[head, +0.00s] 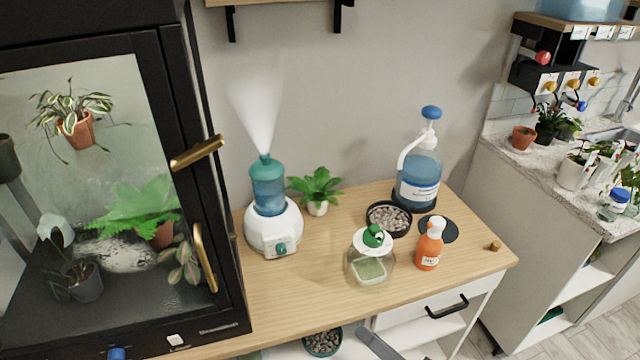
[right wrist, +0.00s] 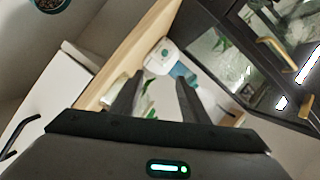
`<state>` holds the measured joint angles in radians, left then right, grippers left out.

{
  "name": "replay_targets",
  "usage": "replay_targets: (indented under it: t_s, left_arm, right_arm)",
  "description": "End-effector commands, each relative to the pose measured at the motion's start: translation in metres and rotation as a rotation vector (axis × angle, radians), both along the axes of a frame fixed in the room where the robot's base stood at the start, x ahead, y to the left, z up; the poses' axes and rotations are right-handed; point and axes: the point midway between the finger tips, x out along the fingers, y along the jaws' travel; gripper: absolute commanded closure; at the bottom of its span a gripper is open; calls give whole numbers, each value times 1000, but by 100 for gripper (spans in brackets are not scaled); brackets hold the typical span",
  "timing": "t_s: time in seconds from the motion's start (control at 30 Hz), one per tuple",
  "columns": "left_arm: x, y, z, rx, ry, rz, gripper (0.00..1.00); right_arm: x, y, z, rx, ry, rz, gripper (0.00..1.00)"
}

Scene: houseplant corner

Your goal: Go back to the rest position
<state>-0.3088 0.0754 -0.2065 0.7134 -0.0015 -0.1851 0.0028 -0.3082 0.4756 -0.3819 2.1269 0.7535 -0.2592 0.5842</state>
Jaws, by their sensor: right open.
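My right gripper (right wrist: 156,98) shows in the right wrist view with its two dark fingers apart and nothing held between them. The wooden-topped counter, the humidifier (right wrist: 163,58) and some green leaves lie beyond the fingers. In the head view, a dark grey piece at the bottom edge appears to be part of my right gripper (head: 378,346), in front of the counter's open shelf. It is mostly cut off there. My left gripper is in neither view.
The counter (head: 320,265) holds a misting humidifier (head: 272,224), a potted plant (head: 317,189), a blue pump bottle (head: 419,180), a pebble tray (head: 389,218), a frog-lidded jar (head: 370,259) and an orange bottle (head: 429,247). A black glass cabinet (head: 178,110) stands left. Floor shows lower right.

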Motion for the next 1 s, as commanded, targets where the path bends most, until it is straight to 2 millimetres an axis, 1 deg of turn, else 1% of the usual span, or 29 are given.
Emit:
replay_targets:
  t_s: [0.27,0.37,0.47,0.57,0.67,0.77,0.83,0.87,0.9,0.97,1.0]
  left_arm:
    - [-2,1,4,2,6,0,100]
    - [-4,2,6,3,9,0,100]
    - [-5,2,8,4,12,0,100]
    - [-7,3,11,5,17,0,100]
    - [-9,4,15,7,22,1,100]
    - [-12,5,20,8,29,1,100]
    - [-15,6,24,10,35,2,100]
    - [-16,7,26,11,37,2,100]
    - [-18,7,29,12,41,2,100]
    - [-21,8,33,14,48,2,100]
    - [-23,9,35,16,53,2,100]
  right_arm:
    - [7,-12,-33,-71,21,-32,59]
    - [10,-18,-48,-104,32,-45,59]
    - [12,-26,-69,-150,49,-61,59]
    - [13,-36,-94,-205,68,-79,59]
    - [12,-49,-124,-274,95,-95,59]
    - [6,-64,-163,-359,133,-109,59]
    - [-3,-78,-197,-437,171,-116,59]
    - [-9,-84,-214,-474,189,-117,59]
    - [-18,-93,-235,-524,216,-115,59]
    - [-34,-104,-267,-598,256,-107,59]
    - [-47,-112,-287,-646,284,-97,59]
